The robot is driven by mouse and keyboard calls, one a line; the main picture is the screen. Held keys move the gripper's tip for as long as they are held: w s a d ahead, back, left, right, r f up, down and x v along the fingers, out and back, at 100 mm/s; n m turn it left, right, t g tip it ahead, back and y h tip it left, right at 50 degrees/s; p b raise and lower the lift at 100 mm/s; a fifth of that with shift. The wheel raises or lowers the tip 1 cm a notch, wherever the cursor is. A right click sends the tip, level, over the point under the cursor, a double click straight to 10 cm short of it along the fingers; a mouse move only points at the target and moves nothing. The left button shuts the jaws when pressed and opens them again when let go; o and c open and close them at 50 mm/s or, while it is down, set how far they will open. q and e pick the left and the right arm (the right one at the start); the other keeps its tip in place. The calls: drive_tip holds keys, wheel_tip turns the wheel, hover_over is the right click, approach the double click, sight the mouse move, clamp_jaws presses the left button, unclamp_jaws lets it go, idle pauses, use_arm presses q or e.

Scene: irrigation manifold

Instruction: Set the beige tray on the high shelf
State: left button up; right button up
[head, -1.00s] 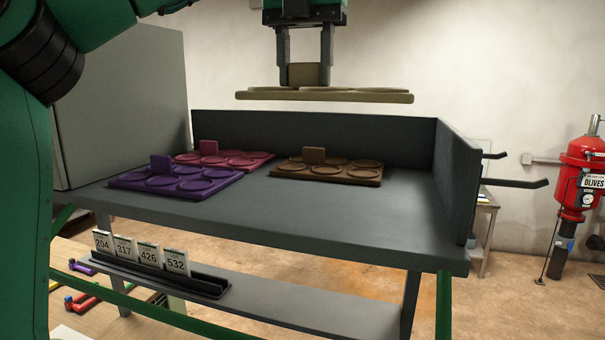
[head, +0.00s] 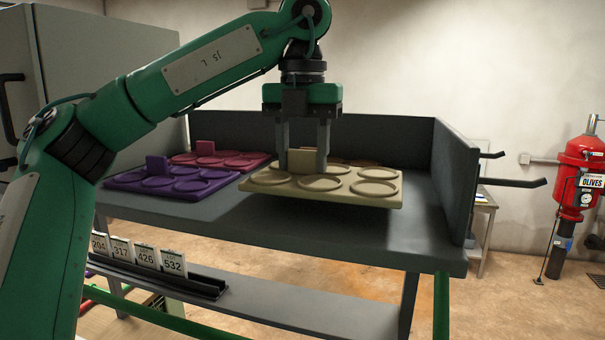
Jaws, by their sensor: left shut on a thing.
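The beige tray (head: 369,193) has round recesses and an upright tab (head: 306,161). My left gripper (head: 308,170) points down and is shut on that tab, holding the tray level. The tray is low over the front middle of the grey high shelf (head: 330,228), with a dark shadow under its front edge. I cannot tell for sure whether it touches the shelf. It hides most of the brown tray (head: 352,162) behind it. My right gripper is not in view.
A purple tray (head: 172,186) sits close to the beige tray's left, and a pink tray (head: 232,162) is behind. Walls (head: 456,190) close the shelf's back and right side. Bare shelf lies at right. A lower shelf (head: 290,300) holds numbered lot cards (head: 146,256).

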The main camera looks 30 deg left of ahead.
sight(302, 175)
use_arm(q)
wheel_tip(302, 175, down, 3)
drive_tip(key=shift+r, duration=0.2)
drive_tip(key=shift+f, duration=0.45)
drive_tip(key=shift+s, duration=0.1)
drive_tip(key=o, duration=1)
drive_tip(key=shift+r, duration=6.1)
